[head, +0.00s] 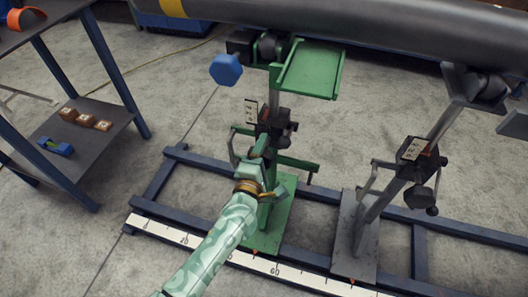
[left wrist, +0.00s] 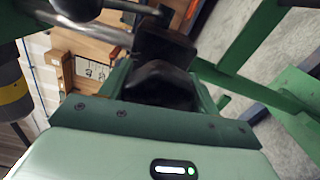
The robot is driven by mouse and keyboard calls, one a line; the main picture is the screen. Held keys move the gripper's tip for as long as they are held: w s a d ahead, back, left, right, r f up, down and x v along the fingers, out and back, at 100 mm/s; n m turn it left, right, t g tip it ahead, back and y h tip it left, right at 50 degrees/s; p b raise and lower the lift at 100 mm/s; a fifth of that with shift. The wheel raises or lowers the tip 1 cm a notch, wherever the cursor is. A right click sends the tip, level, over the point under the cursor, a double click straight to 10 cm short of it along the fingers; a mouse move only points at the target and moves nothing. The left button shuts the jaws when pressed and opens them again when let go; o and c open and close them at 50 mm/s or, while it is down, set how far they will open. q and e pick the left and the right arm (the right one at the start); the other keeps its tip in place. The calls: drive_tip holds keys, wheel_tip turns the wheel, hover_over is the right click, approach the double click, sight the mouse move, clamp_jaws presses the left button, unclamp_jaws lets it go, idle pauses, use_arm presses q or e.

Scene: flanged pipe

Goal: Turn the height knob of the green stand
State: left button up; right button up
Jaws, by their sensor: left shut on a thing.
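The green stand (head: 312,70) stands under the pipe (head: 400,32) in the head view, its foot on a blue floor frame. My left gripper (head: 262,147) reaches up to the dark clamp block on its column. In the left wrist view the jaws (left wrist: 155,82) close around the dark height knob (left wrist: 160,92). The knob is mostly hidden behind my gripper in the head view. My right gripper is not in view.
A grey stand (head: 358,232) with a similar clamp is to the right. A white scale (head: 178,237) runs along the floor frame. A shelf table (head: 88,135) with small blocks is at left. A blue hexagonal part (head: 226,70) is beside the green stand's top.

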use_arm(q)
drive_tip(key=shift+f+n, duration=0.15)
drive_tip(key=shift+n, duration=0.45)
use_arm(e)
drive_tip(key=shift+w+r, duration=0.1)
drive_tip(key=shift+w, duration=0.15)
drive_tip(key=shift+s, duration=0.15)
use_arm(q)
drive_tip(key=o, duration=1)
drive_tip(key=shift+a, duration=0.1)
